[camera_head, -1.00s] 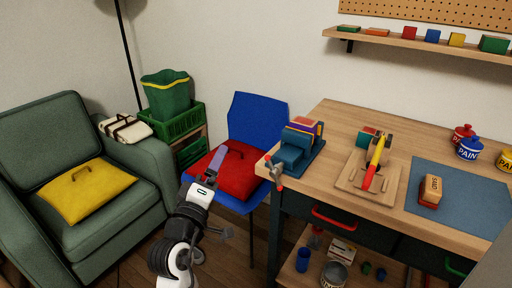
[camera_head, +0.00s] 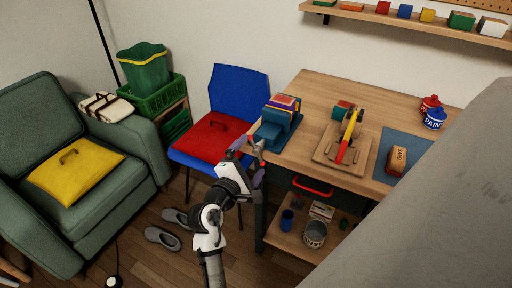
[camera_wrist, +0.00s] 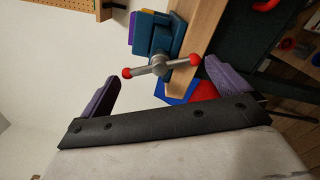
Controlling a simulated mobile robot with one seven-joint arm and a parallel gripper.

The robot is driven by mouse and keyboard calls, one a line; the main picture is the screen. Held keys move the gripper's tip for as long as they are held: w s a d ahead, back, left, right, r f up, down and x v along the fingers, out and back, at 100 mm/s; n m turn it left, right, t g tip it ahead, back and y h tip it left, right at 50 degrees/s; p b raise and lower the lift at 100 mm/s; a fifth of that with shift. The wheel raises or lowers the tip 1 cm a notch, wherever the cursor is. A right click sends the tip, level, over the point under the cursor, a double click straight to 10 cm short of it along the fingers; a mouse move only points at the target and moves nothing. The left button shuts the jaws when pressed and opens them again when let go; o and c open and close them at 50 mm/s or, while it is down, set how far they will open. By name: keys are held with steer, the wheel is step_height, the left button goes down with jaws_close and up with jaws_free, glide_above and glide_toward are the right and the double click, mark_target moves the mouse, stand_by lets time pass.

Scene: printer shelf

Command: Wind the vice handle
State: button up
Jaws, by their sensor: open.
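The blue vice (camera_head: 272,131) sits at the near left corner of the workbench, with colourful blocks at its jaws. Its grey handle bar with red ball ends (camera_wrist: 160,66) shows clearly in the wrist view, standing out from the front of the vice. In the head view the handle (camera_head: 255,143) is partly hidden by my gripper. My gripper (camera_head: 248,160) is open, with purple fingers. In the wrist view the gripper (camera_wrist: 160,85) has its two fingers well apart, one to each side of the handle, and the handle appears beyond them. I cannot tell whether they touch.
The wooden workbench (camera_head: 310,95) holds a wooden jig (camera_head: 341,152), a sanding block (camera_head: 396,160) and paint tins (camera_head: 434,118). A blue chair (camera_head: 238,92) with a red cushion (camera_head: 212,137) stands left of the bench. A large grey shape blocks the lower right.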

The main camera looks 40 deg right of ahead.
mark_target(255, 153)
steer(key=shift+p+x, duration=0.3)
steer(key=shift+x, duration=1.7)
steer(key=c, duration=0.6)
steer(key=shift+m, duration=0.3)
